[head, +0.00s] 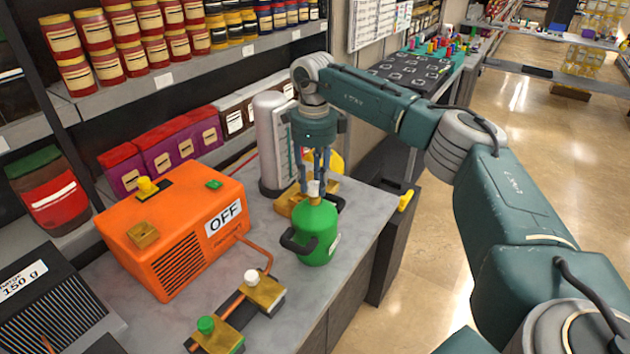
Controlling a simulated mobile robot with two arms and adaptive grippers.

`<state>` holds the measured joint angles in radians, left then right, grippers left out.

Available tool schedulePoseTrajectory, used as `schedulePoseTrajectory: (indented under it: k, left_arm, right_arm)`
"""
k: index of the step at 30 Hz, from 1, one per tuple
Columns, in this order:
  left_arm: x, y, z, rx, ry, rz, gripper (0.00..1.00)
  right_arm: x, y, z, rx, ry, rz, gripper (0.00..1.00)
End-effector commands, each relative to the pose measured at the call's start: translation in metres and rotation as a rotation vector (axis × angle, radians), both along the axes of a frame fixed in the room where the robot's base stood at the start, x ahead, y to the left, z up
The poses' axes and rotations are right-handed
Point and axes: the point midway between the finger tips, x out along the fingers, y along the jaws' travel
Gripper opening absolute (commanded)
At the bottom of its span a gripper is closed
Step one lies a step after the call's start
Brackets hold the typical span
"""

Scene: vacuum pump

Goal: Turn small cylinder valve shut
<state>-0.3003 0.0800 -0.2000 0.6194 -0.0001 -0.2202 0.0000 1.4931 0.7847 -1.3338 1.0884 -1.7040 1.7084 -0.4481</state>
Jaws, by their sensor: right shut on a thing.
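A small green cylinder (316,236) with black side handles stands upright on the grey counter. Its white valve knob (314,189) sits on top, partly hidden by the fingers. My right gripper (314,184) points straight down over the cylinder, with its fingers shut on the valve knob. How far the valve is turned cannot be told. My left gripper is not in view.
An orange pump box (180,240) with an OFF label stands left of the cylinder. A brass block with a white knob (251,277) and one with a green knob (206,325) lie in front. A tall grey cylinder (272,150) stands behind. Shelves line the back.

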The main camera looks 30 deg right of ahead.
Motion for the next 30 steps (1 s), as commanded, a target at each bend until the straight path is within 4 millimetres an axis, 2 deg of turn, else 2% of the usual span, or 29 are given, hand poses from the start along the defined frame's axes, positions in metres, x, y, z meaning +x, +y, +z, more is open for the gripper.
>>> schedulePoseTrajectory:
  k: [19, 20, 22, 23, 30]
  left_arm:
    - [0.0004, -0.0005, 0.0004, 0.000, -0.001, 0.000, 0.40]
    - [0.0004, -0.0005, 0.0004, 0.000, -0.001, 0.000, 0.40]
    - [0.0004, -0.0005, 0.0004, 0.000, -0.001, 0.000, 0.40]
    - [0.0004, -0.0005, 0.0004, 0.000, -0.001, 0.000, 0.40]
    - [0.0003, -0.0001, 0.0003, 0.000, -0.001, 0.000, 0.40]
  right_arm:
    - [0.0032, 0.0024, 0.0027, 0.005, -0.012, -0.049, 0.03]
    - [0.0033, 0.0023, 0.0027, 0.005, -0.012, -0.048, 0.31]
    - [0.0032, 0.0022, 0.0027, 0.004, -0.011, -0.048, 0.45]
    - [0.0031, 0.0021, 0.0026, 0.004, -0.011, -0.048, 0.48]
    - [0.0017, 0.0006, 0.0015, 0.001, -0.006, -0.050, 0.48]
